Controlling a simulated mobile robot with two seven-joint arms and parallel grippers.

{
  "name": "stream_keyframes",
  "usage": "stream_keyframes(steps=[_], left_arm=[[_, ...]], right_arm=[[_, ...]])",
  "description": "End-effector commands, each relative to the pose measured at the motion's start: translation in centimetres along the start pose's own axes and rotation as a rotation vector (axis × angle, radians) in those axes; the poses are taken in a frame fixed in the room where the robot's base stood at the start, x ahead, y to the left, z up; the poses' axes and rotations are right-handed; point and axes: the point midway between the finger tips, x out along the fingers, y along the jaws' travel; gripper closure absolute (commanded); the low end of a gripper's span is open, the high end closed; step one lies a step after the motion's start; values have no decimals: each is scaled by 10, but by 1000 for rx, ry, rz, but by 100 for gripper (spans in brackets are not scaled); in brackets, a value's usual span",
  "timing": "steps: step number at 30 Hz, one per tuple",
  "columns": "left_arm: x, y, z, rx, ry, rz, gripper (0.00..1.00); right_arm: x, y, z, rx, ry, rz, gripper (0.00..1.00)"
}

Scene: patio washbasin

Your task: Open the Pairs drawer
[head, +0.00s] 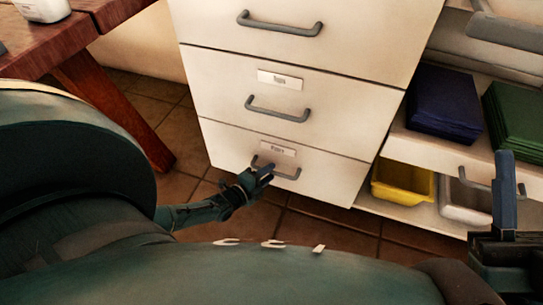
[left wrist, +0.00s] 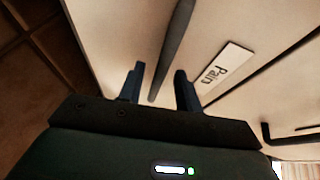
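The Pairs drawer (head: 325,180) is the bottom drawer of a white cabinet and sits shut, flush with the front. Its label (left wrist: 224,69) reads "Pairs" in the left wrist view. Its grey bar handle (head: 287,175) also shows in the left wrist view (left wrist: 173,45). My left gripper (head: 263,172) is at the left part of this handle. In the left wrist view its two fingers (left wrist: 158,84) are apart, with the handle's end between them and gaps at the sides. My right gripper (head: 505,185) is at the right edge, away from the drawer, partly cut off.
Two more drawers with handles (head: 278,108) are above, both shut. To the right, a shelf holds blue (head: 445,98) and green (head: 517,120) stacks, with a yellow bin (head: 402,184) and white bin (head: 465,198) below. A wooden table (head: 110,95) stands left. Tiled floor lies before the cabinet.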

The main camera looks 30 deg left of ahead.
Motion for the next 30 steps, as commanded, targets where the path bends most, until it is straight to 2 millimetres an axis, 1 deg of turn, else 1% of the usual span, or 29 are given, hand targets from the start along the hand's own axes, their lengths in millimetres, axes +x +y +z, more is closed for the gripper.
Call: stream_keyframes(steps=[1,6,15,27,28,30], left_arm=[[7,3,0,0,0,0,66],[18,1,0,0,0,0,66],[20,0,0,0,0,1,66],[20,0,0,-1,0,1,98],[20,0,0,-1,0,1,100],[20,0,0,-1,0,1,100]], right_arm=[[0,0,-2,-20,30,-4,64],[3,3,-10,-54,84,-10,64],[4,3,-12,-59,92,-10,64],[4,3,-12,-59,92,-10,64],[4,3,-12,-59,92,-10,64],[4,3,-12,-59,91,-10,64]])
